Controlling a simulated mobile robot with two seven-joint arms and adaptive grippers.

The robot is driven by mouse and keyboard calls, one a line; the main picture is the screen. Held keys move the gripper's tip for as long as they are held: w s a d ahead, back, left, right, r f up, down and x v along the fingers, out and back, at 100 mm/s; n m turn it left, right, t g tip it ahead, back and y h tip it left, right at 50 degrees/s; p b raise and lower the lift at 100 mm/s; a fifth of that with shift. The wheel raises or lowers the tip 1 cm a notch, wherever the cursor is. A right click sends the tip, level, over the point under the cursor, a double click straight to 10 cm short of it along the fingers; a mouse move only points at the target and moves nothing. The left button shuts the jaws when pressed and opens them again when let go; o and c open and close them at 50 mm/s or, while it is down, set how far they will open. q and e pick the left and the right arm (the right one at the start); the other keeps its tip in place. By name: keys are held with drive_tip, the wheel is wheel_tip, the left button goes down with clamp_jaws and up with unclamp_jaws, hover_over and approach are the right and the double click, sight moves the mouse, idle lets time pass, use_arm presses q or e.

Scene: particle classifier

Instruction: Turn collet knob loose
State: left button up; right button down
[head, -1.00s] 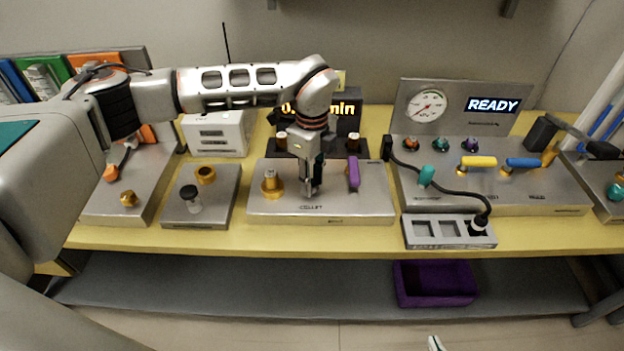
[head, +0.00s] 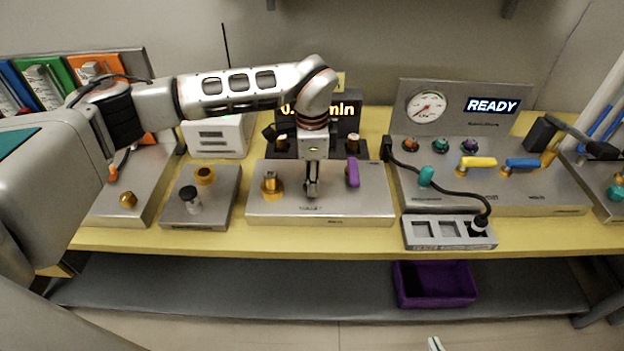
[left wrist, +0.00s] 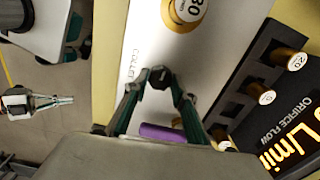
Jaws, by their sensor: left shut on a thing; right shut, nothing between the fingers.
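The collet panel (head: 335,207) is a grey metal block on the yellow bench, lettered COLLET. My left gripper (head: 312,193) points down at the middle of this panel, with its fingers closed low over it. In the left wrist view the left fingertips (left wrist: 160,78) meet around a small dark knob (left wrist: 159,77) beside the lettering. The fingers hide most of this knob in the head view. My right gripper (left wrist: 58,101) shows at the left of the left wrist view, shut and empty, away from the panel. Only its tip (head: 435,343) shows at the bottom of the head view.
A brass fitting (head: 269,187) stands left of my left gripper, and a purple lever (head: 352,174) right of it. Behind are the flow display (head: 348,108) and upright brass pieces. A cabled connector (head: 478,224) sits in a grey holder. A purple bin (head: 435,285) is below.

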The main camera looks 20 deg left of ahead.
use_arm(q)
drive_tip(key=shift+r, duration=0.1)
idle(0.3)
drive_tip(key=o, duration=1.1)
wheel_tip(320, 180, up, 12)
drive_tip(key=shift+f, duration=0.1)
